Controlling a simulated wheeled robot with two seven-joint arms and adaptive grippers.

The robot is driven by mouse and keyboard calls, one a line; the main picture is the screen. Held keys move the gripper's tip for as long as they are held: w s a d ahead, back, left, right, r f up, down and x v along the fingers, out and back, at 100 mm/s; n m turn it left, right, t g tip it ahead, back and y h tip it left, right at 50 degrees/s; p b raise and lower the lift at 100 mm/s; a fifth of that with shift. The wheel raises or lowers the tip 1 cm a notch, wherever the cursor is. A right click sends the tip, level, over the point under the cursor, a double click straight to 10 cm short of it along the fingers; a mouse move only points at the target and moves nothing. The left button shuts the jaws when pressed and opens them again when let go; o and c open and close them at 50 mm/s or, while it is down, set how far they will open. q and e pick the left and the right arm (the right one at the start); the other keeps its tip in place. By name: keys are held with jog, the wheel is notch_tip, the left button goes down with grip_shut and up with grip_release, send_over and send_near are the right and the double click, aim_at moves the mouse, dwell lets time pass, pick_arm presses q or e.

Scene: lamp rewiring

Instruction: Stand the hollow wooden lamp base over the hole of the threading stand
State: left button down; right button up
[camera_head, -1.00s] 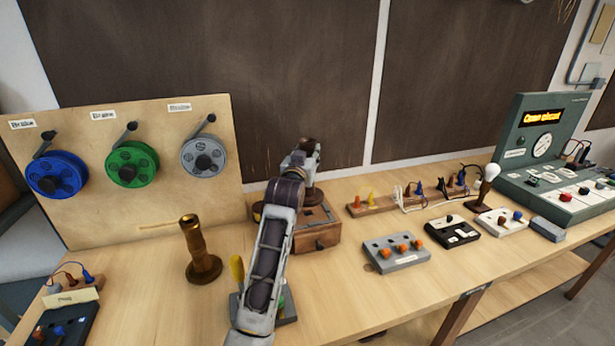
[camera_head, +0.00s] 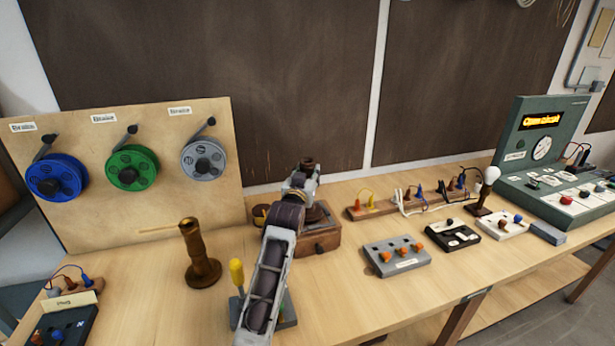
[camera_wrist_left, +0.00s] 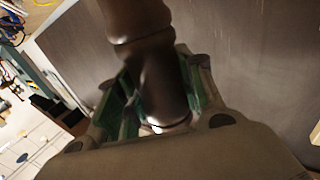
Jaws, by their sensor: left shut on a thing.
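The hollow wooden lamp base (camera_head: 308,164) is dark brown with a turned body. My left gripper (camera_head: 302,186) is shut on it, and it looks roughly upright. In the left wrist view the lamp base (camera_wrist_left: 140,35) sits between the green-padded fingers (camera_wrist_left: 150,95). The threading stand appears to be the wooden box (camera_head: 322,243) under it. The round foot of the base is low over the box top, partly behind my arm. I cannot tell whether it touches. The hole is hidden. My right gripper is not in view.
A brass column (camera_head: 201,255) stands left of my arm. A yellow-handled tool (camera_head: 237,273) stands on a grey block beside my forearm. A grey switch board (camera_head: 397,256) lies right of the box. A spool board (camera_head: 130,170) stands behind at left.

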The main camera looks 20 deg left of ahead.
pick_arm(q)
jog(key=shift+f, duration=0.15)
jog(key=c, duration=1.3)
grip_release()
jog(key=shift+f, duration=0.25)
jog(key=o, duration=0.4)
jog(key=shift+r, duration=0.1)
